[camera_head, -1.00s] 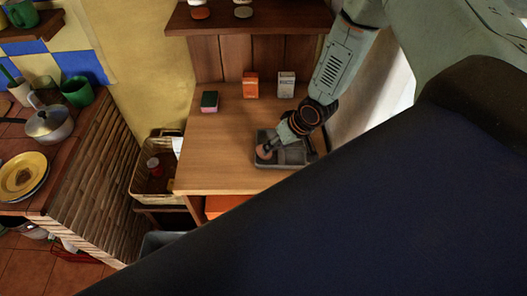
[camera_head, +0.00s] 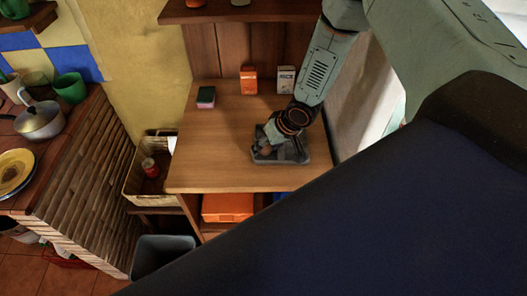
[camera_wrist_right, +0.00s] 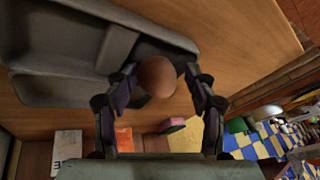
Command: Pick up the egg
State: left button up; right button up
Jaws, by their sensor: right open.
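A brown egg (camera_wrist_right: 157,76) shows in the right wrist view between the two dark fingers of my right gripper (camera_wrist_right: 160,88). The fingers are spread to either side of it, and contact cannot be made out. In the head view my right gripper (camera_head: 268,141) points down at the grey tray (camera_head: 297,158) on the wooden table, and the egg is mostly hidden there. The tray also fills the upper left of the right wrist view (camera_wrist_right: 55,50). My left gripper is not in view.
A sponge (camera_head: 206,97), an orange box (camera_head: 248,80) and a white box (camera_head: 286,79) stand at the back of the wooden table (camera_head: 220,150). A basket (camera_head: 140,185) is left of it. The table's left half is mostly clear.

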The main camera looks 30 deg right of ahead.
jog(key=shift+s+f, duration=0.15)
jog(key=shift+s, duration=0.05)
jog(key=shift+a, duration=0.1)
jog(key=shift+c, duration=0.7)
jog(key=shift+s, duration=0.1)
jog(key=shift+c, duration=0.9)
jog(key=shift+c, duration=0.9)
